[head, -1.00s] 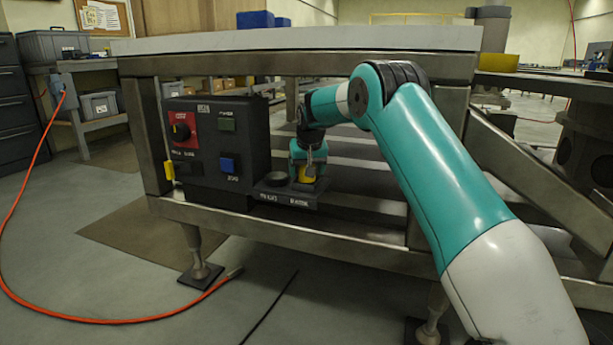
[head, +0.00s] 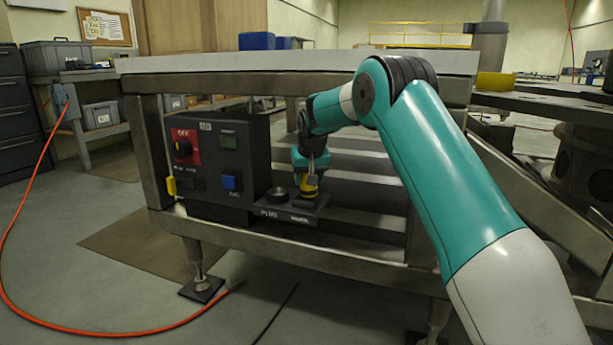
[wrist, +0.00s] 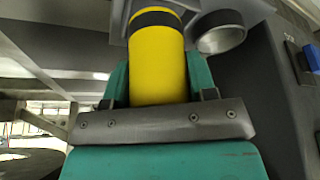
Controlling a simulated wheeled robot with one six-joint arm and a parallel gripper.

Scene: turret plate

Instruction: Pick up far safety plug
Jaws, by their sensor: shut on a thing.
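A yellow safety plug (head: 309,187) with a dark band stands upright at the right-hand place of a small dark shelf (head: 290,210) on the control box. In the wrist view the yellow plug (wrist: 157,62) fills the space between the teal fingers of my gripper (wrist: 158,88). My gripper (head: 311,175) is shut on it from above. The plug's lower end meets the grey holder in the wrist view; whether it is seated or slightly raised I cannot tell. A round open holder (head: 276,194) beside it looks empty and also shows in the wrist view (wrist: 222,36).
The tabletop (head: 300,65) lies above my gripper and a frame rail (head: 290,233) below.

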